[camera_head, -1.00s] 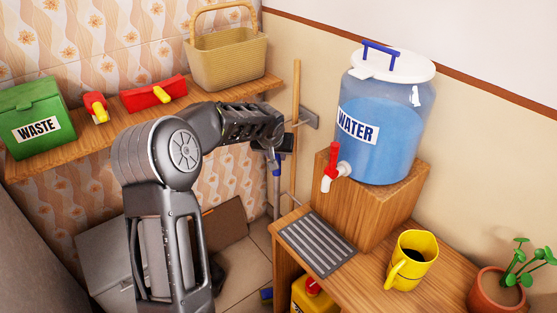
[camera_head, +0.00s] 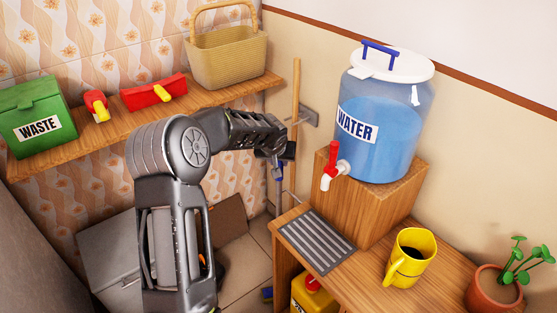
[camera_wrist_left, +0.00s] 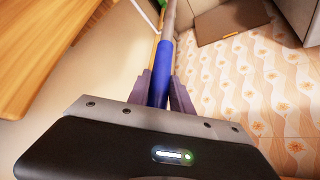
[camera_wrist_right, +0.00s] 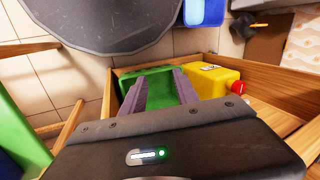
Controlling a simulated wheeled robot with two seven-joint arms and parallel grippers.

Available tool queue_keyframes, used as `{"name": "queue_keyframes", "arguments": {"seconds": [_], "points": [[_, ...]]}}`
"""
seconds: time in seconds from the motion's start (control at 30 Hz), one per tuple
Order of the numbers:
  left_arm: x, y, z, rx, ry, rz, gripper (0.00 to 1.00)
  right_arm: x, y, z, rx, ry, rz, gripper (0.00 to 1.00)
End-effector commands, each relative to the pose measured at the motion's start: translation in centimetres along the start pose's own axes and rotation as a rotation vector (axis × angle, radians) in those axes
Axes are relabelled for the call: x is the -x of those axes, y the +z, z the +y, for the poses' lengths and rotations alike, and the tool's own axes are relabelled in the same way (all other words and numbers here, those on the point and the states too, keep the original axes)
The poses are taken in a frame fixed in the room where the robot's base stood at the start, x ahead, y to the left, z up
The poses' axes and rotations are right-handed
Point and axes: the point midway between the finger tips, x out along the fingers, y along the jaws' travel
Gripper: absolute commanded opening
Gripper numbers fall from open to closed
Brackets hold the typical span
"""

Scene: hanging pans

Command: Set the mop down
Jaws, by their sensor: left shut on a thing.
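The mop shows as a slim pole with a blue grip (camera_wrist_left: 164,62). In the left wrist view the fingers of my left gripper (camera_wrist_left: 163,92) are shut on the blue grip. The mop's lower end is mostly hidden by my arm and the counter. My right gripper shows only in the right wrist view (camera_wrist_right: 161,88). Its fingers are apart, with a green thing (camera_wrist_right: 160,84) seen between them; I cannot tell whether they touch it.
A wooden pole (camera_head: 296,85) stands in the corner by a grey wall bracket (camera_head: 309,116). To the right is a wooden counter (camera_head: 365,270) with a water dispenser (camera_head: 385,120) and yellow mug (camera_head: 411,258). A shelf (camera_head: 150,121) holds a green waste bin (camera_head: 38,118) and basket (camera_head: 228,58).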

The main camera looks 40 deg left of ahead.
Motion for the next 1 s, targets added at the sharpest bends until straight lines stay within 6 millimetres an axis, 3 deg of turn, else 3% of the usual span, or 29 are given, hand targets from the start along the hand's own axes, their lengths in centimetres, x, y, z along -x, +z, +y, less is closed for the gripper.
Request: {"name": "queue_keyframes", "arguments": {"seconds": [0.17,0.2,0.43,0.8,1.0], "points": [[-0.2,0.0,0.0,0.000,0.001,0.004,0.00,-0.4,0.0,0.2,0.000,0.000,0.000,0.36],[-0.1,0.1,0.0,0.000,0.000,0.000,0.29,-0.3,0.0,0.1,0.000,0.000,0.000,0.36],[-0.1,0.1,0.0,0.000,0.000,0.000,0.48,-0.2,0.0,0.1,0.000,0.000,0.000,0.36],[0.2,-0.1,0.0,0.000,0.000,0.000,0.48,0.1,0.0,0.0,0.000,0.000,0.000,0.36],[2.8,-0.1,0.0,0.000,0.000,0.003,0.48,-0.5,0.0,0.2,0.000,0.000,0.000,0.36]]}}
